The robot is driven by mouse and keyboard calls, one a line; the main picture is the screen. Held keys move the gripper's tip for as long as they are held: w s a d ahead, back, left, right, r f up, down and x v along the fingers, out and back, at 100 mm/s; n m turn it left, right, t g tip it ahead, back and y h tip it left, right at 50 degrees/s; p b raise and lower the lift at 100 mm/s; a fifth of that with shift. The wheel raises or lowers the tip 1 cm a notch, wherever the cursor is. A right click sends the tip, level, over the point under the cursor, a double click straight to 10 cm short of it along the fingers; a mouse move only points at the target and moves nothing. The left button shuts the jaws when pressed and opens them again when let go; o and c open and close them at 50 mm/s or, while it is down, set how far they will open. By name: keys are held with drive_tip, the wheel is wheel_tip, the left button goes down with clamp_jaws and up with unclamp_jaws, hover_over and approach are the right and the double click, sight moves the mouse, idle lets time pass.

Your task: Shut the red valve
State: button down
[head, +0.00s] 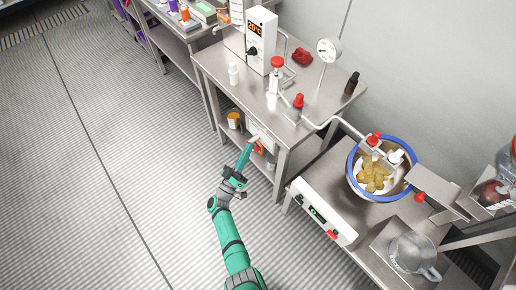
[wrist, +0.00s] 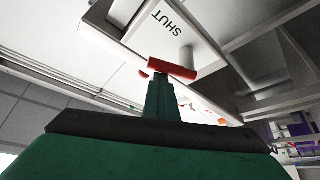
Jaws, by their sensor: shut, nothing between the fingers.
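A red valve handle (wrist: 172,69) shows in the wrist view as a short bar on a pale round stem, in front of a white box (wrist: 150,25) marked "SHUT". In the head view the red handle (head: 259,148) is small and partly hidden, at the white box (head: 262,133) under the front edge of the steel table. My gripper (head: 251,146) has its green fingers shut and empty. The fingertips (wrist: 162,82) are right at the handle, seeming just under it in the wrist view. I cannot tell whether they touch it.
The steel table (head: 225,66) carries a gauge (head: 328,49), a pipe with red-topped fittings (head: 277,63) and bottles. Its leg (head: 281,172) and lower shelf, with a jar (head: 234,119), are close to my gripper. A blue-rimmed bowl (head: 357,183) stands at right. Floor at left is clear.

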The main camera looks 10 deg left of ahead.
drive_tip(key=shift+d+f+m+h, duration=0.3)
drive_tip(key=shift+f+m+h, duration=0.3)
drive_tip(key=shift+m, duration=0.3)
drive_tip(key=shift+s+f, duration=0.2)
drive_tip(key=shift+f, duration=0.1)
wheel_tip(320, 180, up, 4)
drive_tip(key=r, duration=0.1)
drive_tip(key=s+a+f, duration=0.5)
drive_tip(key=s+a, duration=0.1)
drive_tip(key=shift+s+a+f, duration=0.25)
drive_tip(key=shift+s+f, duration=0.05)
drive_tip(key=shift+s, duration=0.1)
idle(0.3)
